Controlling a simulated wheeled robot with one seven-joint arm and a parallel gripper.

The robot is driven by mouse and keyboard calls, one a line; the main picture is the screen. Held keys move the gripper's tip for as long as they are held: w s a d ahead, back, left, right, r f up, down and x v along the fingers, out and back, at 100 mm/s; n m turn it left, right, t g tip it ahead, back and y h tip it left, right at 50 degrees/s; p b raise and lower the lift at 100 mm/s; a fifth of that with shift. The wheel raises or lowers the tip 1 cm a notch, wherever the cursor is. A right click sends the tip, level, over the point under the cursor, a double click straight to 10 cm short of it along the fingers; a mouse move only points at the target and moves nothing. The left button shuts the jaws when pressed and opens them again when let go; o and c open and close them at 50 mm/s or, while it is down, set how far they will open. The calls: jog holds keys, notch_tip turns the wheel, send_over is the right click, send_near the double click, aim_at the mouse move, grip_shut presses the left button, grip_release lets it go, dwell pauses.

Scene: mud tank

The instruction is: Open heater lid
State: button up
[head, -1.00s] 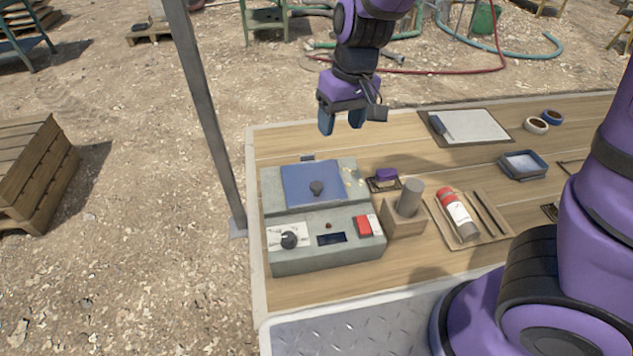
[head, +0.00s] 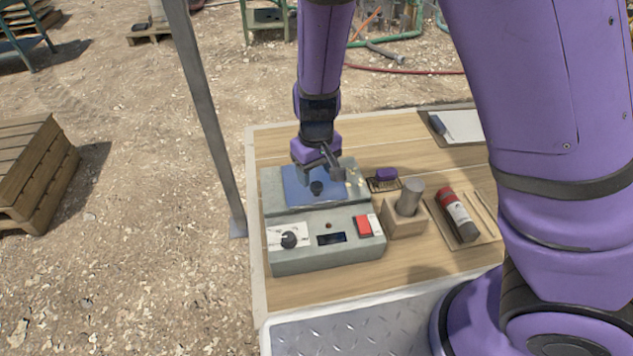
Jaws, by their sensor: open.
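The heater (head: 283,263) is a grey-green box at the left of the wooden table, with a dial, a small display and a red-and-white switch on its sloped front. Its blue lid (head: 300,199) lies flat and closed on top, with a dark round knob (head: 316,188) at its middle. My gripper (head: 317,176) is open and points down over the lid, just behind the knob in the picture. The fingers cover part of the lid's far half. I cannot tell whether they touch the lid or knob.
Right of the heater are a wooden block with a grey cylinder (head: 410,196), a purple-handled brush (head: 385,175), and a red-and-white bottle (head: 458,214) on a tray. A metal post (head: 209,120) stands left of the table. My arm hides the table's right side.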

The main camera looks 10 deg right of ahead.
aim_at(317, 185)
jog(key=shift+f, duration=2.05)
grip_shut()
jog(key=shift+r, duration=0.1)
